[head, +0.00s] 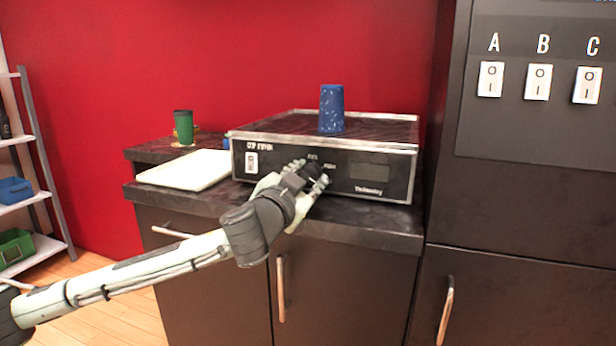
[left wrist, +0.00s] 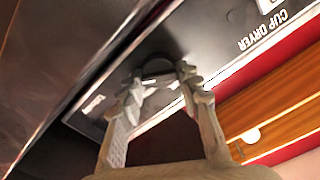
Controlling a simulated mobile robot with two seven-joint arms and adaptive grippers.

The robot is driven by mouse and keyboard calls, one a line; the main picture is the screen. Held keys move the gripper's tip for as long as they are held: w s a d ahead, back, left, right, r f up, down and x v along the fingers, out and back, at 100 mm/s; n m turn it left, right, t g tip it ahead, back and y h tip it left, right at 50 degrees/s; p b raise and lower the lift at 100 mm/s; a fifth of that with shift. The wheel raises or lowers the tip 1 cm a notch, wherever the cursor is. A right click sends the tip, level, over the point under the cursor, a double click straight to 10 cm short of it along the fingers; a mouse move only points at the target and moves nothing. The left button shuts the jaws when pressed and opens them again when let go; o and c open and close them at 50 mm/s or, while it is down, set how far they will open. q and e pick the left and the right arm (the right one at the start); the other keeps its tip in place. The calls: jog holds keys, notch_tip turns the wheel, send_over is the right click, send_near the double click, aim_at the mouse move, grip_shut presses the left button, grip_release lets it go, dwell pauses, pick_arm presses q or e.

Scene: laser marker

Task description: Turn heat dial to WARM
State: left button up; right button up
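The cup dryer (head: 250,148) is a black box with a metal rim on the counter. Its heat dial (head: 313,168) is a dark round knob on the front panel, and it also shows in the left wrist view (left wrist: 158,67). My left gripper (head: 310,173) is at the panel, with one finger on each side of the dial. The left wrist view shows the fingertips (left wrist: 161,80) close beside the knob; whether they press on it is unclear. The fingers partly cover the dial and its labels, so its setting cannot be read. My right gripper is out of view.
A blue speckled cup (head: 332,108) stands on the dryer. A white tray (head: 186,170) and a green cup (head: 183,126) are to its left. A rocker switch (head: 252,162) and a dark display (head: 369,171) flank the dial. The dark counter (head: 378,219) juts out below.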

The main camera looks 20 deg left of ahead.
pick_arm(q)
jog(key=c, duration=0.4)
